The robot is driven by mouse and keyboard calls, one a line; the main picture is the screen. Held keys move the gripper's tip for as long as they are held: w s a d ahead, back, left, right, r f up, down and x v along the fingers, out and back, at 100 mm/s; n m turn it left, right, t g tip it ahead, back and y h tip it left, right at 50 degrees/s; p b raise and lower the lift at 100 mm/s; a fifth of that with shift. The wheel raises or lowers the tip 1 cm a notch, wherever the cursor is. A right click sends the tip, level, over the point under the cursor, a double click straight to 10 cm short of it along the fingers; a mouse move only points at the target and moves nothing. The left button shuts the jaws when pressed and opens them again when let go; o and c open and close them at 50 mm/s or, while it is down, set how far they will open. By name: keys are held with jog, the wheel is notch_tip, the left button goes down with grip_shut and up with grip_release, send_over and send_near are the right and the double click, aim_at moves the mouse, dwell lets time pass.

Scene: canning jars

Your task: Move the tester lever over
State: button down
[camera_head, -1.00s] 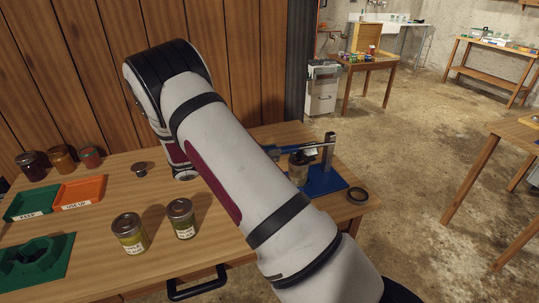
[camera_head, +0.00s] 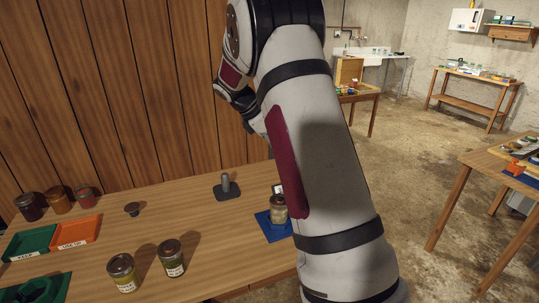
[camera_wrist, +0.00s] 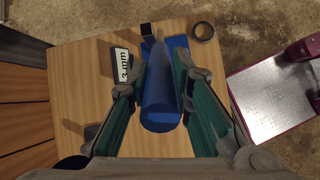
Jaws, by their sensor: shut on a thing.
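In the wrist view, my gripper (camera_wrist: 160,80) has its green-padded fingers on both sides of a thick blue cylindrical bar, the tester lever's handle (camera_wrist: 160,112). It is shut on this handle. A white "3 mm" label (camera_wrist: 122,65) lies left of the handle in the wrist view.
A dark ring (camera_wrist: 202,31) lies near the table's edge. A grey upright piece (camera_head: 227,187) stands left of the tester. Green (camera_head: 30,244) and orange (camera_head: 75,232) trays are at left.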

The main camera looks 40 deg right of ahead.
jog(key=d, duration=0.1)
jog(key=s+d+r+y, duration=0.1)
jog(key=d, duration=0.1)
jog(key=d+r+y+p, duration=0.1)
jog(key=shift+s+d+r+t, duration=0.15)
jog(key=shift+r+t, duration=0.1)
jog(key=shift+t, duration=0.05)
jog(key=shift+s+d+r+y, duration=0.2)
jog(key=shift+d+y, duration=0.5)
jog(key=c, duration=1.4)
grip_release()
jog(key=shift+c, duration=0.2)
jog(key=v, duration=1.2)
jog(key=shift+s, duration=0.15)
